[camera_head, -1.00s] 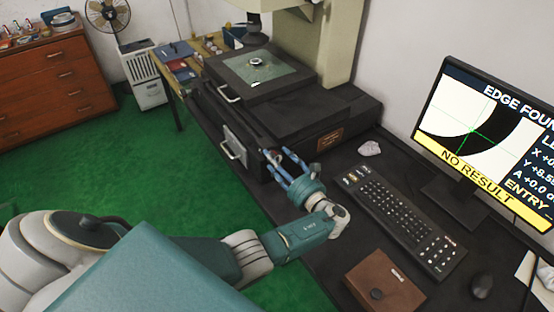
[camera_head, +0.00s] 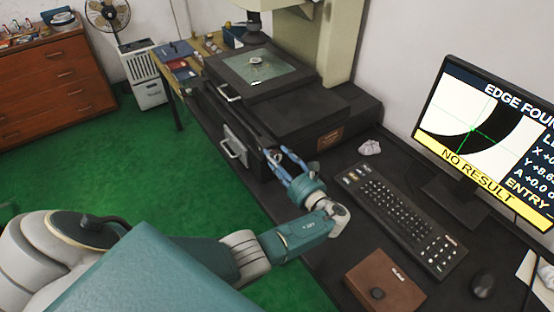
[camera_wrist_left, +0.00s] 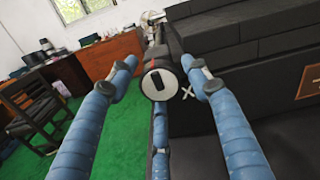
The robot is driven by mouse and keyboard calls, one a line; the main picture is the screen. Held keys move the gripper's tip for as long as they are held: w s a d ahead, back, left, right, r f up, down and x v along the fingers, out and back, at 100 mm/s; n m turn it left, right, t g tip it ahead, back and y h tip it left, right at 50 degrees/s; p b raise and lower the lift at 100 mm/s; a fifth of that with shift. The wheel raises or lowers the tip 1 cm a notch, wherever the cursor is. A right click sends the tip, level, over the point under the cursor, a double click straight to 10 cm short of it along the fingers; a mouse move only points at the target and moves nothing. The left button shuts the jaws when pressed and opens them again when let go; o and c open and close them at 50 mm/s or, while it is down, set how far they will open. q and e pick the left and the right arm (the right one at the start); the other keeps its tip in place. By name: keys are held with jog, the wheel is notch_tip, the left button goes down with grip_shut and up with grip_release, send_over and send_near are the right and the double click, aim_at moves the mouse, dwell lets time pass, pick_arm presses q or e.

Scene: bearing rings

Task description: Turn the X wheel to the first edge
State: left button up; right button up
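The X wheel (camera_wrist_left: 160,80) is a small round knob with a dark slot-shaped middle, beside a white X mark, on the front of the dark machine (camera_head: 290,115). My left gripper (camera_wrist_left: 160,66) has blue fingers on either side of the wheel, with a gap at the left finger; another finger is below. I cannot tell whether any finger touches it. In the head view the left gripper (camera_head: 272,153) is at the machine's front, hiding the wheel. The monitor (camera_head: 480,140) shows a dark curved band, a green cross near the band's inner left edge, and "NO RESULT". My right gripper is out of view.
A ring (camera_head: 256,59) lies on the glass stage (camera_head: 275,75). Green floor is clear at left.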

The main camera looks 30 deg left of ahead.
pick_arm(q)
jog(key=shift+d, duration=0.1)
jog(key=v, duration=1.1)
jog(key=shift+s+d, duration=0.15)
jog(key=shift+d, duration=0.25)
